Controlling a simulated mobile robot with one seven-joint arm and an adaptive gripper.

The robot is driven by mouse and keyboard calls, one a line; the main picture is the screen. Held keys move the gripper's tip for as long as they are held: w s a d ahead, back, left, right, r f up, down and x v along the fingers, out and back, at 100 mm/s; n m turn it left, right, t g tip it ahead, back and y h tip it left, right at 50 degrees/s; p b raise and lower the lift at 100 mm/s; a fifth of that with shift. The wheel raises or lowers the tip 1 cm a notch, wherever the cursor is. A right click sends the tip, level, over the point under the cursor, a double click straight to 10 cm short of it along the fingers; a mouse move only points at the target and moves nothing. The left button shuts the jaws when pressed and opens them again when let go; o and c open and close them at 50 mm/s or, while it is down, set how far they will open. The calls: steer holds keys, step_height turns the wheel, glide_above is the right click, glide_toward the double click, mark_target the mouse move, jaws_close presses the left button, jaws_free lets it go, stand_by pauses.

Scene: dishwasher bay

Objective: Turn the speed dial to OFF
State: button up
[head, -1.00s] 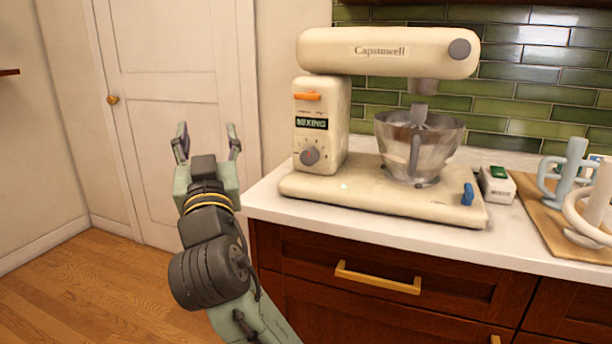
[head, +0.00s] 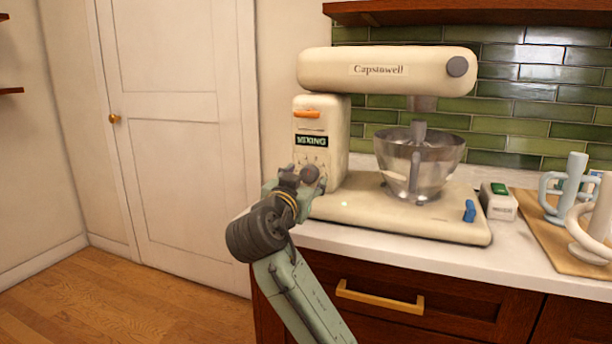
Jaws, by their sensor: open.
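The cream stand mixer (head: 400,215) stands on the white counter. Its speed dial (head: 309,174) is a round grey knob low on the front of the column, and part of it and its markings are hidden by my gripper. A display (head: 311,141) above the dial reads MIXING. My gripper (head: 300,176) is open, with its fingers at or close around the dial. I cannot tell whether they touch it. Which mark the dial points to is not readable.
An orange lever (head: 306,114) sits above the display. A metal bowl (head: 420,165) is under the mixer head. A blue lever (head: 469,211) is on the base's right.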

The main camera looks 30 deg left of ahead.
steer(key=shift+x, duration=0.8)
steer(key=shift+c, duration=0.4)
steer(key=c, duration=1.1)
